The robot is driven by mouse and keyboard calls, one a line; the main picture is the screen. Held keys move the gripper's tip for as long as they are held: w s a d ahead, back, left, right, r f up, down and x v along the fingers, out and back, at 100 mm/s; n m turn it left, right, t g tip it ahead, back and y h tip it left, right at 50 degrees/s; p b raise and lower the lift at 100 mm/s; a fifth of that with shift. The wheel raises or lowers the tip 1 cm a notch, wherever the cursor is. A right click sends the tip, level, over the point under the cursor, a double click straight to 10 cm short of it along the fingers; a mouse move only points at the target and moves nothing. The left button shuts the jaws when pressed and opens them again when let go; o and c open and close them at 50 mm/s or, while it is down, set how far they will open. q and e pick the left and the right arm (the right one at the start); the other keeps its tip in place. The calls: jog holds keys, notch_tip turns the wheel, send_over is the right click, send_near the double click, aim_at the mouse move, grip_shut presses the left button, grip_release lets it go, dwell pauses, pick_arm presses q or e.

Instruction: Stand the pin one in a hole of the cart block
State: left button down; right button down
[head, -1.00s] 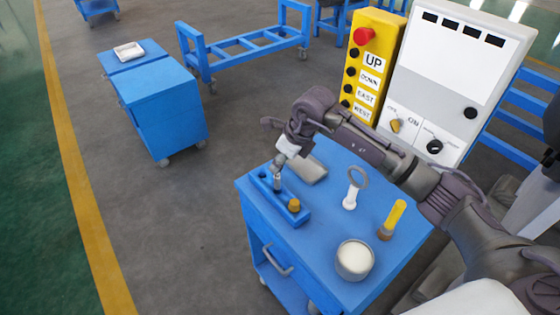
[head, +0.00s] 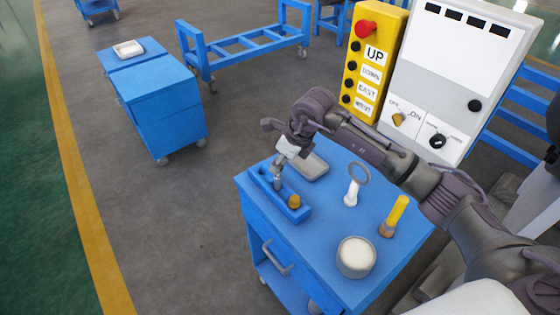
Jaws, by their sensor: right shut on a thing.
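The cart block (head: 268,191) is a blue bar with holes, lying near the far left edge of the blue cart top. My right gripper (head: 279,162) is above the block and shut on a grey metal pin (head: 277,181). The pin is upright, its lower end at a hole in the block; I cannot tell how deep it sits. A second pin with a yellow-orange top (head: 294,202) stands at the block's near end. My left gripper is not in view.
The cart top (head: 324,211) also carries a grey tray (head: 314,167), a white stand with a ring (head: 353,188), a yellow-handled tool (head: 395,213) and a round pot (head: 355,257). A control panel (head: 455,70) stands behind. The cart's front middle is clear.

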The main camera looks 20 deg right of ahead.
jog(key=shift+f+b, duration=0.8)
jog(key=shift+f, duration=0.2)
jog(key=c, duration=0.8)
grip_release()
jog(key=shift+r, duration=0.1)
jog(key=v, duration=1.2)
jog(key=shift+s, duration=0.1)
